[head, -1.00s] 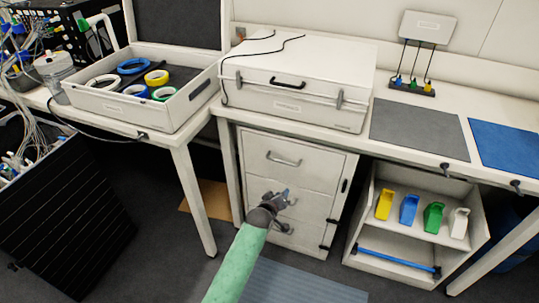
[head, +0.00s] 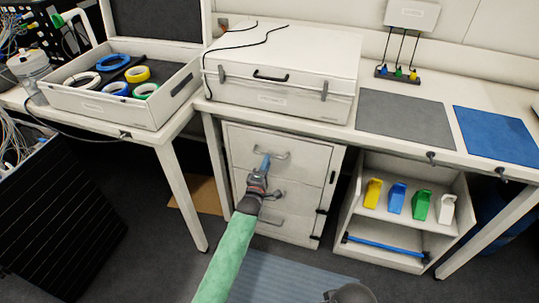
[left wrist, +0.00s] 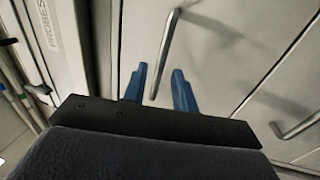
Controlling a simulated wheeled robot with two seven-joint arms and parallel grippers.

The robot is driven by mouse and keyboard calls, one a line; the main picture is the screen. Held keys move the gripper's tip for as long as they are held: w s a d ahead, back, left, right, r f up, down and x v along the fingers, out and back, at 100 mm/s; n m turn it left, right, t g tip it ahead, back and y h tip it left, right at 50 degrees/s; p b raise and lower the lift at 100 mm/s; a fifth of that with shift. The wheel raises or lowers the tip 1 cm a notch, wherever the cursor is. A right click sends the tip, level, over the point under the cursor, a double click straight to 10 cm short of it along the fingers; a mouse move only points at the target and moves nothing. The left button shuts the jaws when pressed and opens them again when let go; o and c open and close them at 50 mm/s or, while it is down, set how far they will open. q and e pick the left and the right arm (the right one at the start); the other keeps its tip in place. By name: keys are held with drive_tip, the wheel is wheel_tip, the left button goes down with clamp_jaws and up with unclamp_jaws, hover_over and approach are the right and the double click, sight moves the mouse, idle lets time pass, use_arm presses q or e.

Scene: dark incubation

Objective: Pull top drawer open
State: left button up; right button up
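The white drawer cabinet (head: 240,180) stands under the bench with its drawers stacked and shut. The top drawer (head: 250,140) has a metal bar handle (head: 276,155). My left gripper (head: 265,164) is in front of the top drawer, with its fingertips at the handle. In the left wrist view my blue fingers (left wrist: 160,86) are spread apart. A bar handle (left wrist: 168,50) runs up from between them, and its near end shows in the gap. I cannot tell if the fingers touch it.
Lower handles (head: 277,194) sit below the top one. A white case (head: 285,75) lies on the bench above. An open shelf unit (head: 405,225) with coloured scoops stands right of the cabinet. A table leg (head: 180,195) stands to its left.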

use_arm(q)
drive_tip(key=shift+p+x, duration=0.3)
drive_tip(key=shift+x, duration=1.9)
clamp_jaws()
